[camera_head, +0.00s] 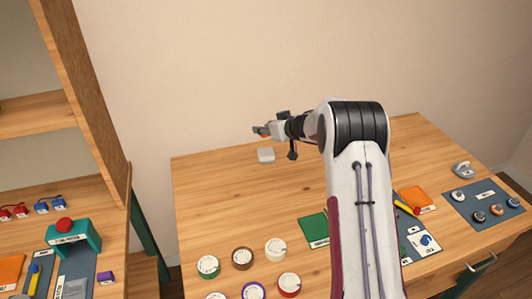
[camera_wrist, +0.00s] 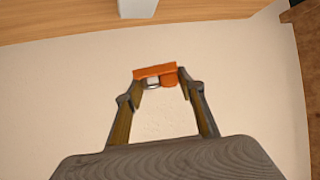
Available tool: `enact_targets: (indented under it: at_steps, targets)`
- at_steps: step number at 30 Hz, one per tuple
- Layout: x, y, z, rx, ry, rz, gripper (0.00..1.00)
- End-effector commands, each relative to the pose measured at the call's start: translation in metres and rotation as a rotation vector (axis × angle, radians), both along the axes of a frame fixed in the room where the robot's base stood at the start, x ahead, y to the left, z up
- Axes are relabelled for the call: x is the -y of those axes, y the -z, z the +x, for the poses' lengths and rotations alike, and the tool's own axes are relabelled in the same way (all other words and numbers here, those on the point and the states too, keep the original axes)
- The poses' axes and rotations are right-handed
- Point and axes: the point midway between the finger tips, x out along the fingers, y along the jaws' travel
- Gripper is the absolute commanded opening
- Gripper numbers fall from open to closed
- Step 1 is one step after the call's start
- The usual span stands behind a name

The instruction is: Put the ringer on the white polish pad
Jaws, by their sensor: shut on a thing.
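My gripper (camera_head: 262,131) is above the back left of the wooden table, its fingers pointing left. In the wrist view my gripper (camera_wrist: 160,82) is shut on a small orange piece with a pale metal part (camera_wrist: 155,75), which looks like the ringer. A small white block (camera_head: 266,155), which looks like the white polish pad, lies on the table just below the gripper. This white block also shows at the top edge of the wrist view (camera_wrist: 138,8), apart from the held piece. The held piece is hardly visible in the head view.
Several round tins, one with a brown rim (camera_head: 243,258), stand at the front left. A green mat (camera_head: 313,231), an orange mat (camera_head: 416,199) and a dark mat (camera_head: 465,214) with parts lie to the right. The table around the white block is clear.

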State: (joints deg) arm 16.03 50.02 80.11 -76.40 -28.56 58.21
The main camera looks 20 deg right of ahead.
Motion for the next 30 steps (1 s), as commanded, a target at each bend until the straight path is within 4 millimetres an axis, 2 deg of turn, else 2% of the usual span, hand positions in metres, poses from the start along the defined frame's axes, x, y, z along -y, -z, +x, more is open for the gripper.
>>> enact_targets:
  at_steps: [15,23,30]
  targets:
    - [0.004,0.003,0.021,0.001,-0.130,0.001,0.12]
    - [0.004,-0.006,0.026,0.002,-0.153,0.001,0.12]
    - [0.005,0.000,0.022,0.000,-0.124,0.002,0.12]
